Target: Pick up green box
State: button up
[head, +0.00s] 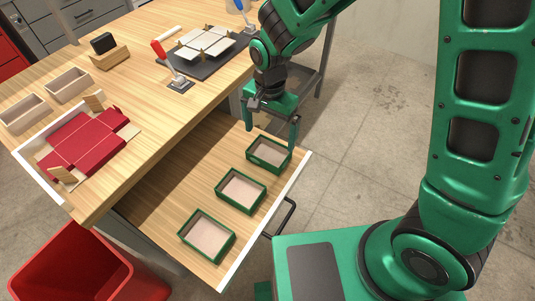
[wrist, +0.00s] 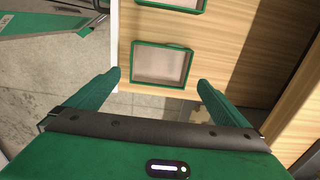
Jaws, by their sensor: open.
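Three shallow, open green boxes with pale insides lie in a row in the pulled-out drawer (head: 180,180). In the head view they are the far box (head: 268,154), the middle box (head: 240,190) and the near box (head: 206,236). My gripper (head: 272,127) is open and empty, pointing down near the far box. In the wrist view one box (wrist: 161,65) shows just beyond and between the fingertips (wrist: 160,82), apart from them. Part of a second box (wrist: 172,3) is cut off at the top edge.
The drawer has a white front wall (head: 262,225). The worktop above holds a red flat box blank (head: 86,142), wooden trays (head: 24,114), a dark plate with pale pieces (head: 205,45) and a red-handled tool (head: 158,48). A red bin (head: 75,268) stands lower left.

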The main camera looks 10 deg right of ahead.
aim_at(268, 158)
notch_tip(268, 158, down, 4)
jog(key=shift+r, duration=0.25)
jog(key=shift+s+a+f, duration=0.1)
jog(key=shift+f, duration=1.2)
jog(key=shift+s+a+f, duration=0.1)
jog(key=shift+f, duration=1.15)
jog(key=shift+c, duration=0.6)
jog(key=c, duration=0.6)
jog(key=shift+r, duration=0.2)
notch_tip(268, 158, up, 4)
jog(key=shift+w, duration=0.1)
jog(key=s+a+r, duration=0.4)
jog(key=s+a, duration=0.1)
jog(key=s+a+r, duration=0.2)
jog(key=s+a, duration=0.1)
jog(key=shift+s+a+r, duration=0.15)
jog(key=shift+a+r, duration=0.05)
jog(key=shift+r, duration=0.15)
